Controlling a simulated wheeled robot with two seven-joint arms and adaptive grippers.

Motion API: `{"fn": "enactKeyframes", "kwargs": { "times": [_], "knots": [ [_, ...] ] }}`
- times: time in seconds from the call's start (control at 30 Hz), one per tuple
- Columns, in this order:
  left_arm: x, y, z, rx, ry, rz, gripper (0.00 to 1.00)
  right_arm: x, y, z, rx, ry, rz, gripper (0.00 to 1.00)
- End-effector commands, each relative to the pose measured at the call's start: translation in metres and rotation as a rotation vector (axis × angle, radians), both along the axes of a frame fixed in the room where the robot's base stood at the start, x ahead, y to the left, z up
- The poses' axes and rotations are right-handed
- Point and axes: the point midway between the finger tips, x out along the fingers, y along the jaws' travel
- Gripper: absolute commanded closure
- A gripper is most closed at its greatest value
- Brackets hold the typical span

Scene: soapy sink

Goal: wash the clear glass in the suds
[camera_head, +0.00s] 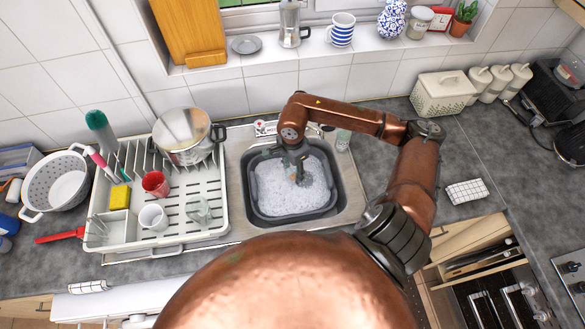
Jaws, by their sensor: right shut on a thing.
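My right gripper (297,170) points down into the basin of white suds (275,187), at the upper middle of the soapy water. It is shut on the clear glass (304,180), which hardly shows: only a small greyish see-through part is visible below the fingers, at the suds. The dark grey basin (341,195) sits in the steel sink. A clear glass vessel (198,212) also stands on the white drying rack (190,231), left of the sink. My left gripper is not in view.
The rack also holds a steel pot (184,136), a red cup (155,184), a white mug (152,217) and a yellow sponge (120,197). A white colander (57,188) stands farther left. The counter right of the sink is mostly clear, with a checked cloth (466,193).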

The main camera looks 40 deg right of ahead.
Motion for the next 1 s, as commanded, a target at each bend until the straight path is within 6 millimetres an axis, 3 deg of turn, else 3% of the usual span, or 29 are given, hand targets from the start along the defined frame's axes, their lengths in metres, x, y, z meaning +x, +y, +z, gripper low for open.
{"fn": "enactKeyframes", "kwargs": {
  "times": [0.5,1.0],
  "knots": [
    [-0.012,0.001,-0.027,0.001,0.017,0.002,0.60,-0.001,0.000,-0.062,0.001,0.002,0.002,0.88],
    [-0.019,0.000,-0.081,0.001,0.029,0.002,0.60,0.000,0.000,-0.121,0.000,0.001,0.003,0.88]
  ]
}}
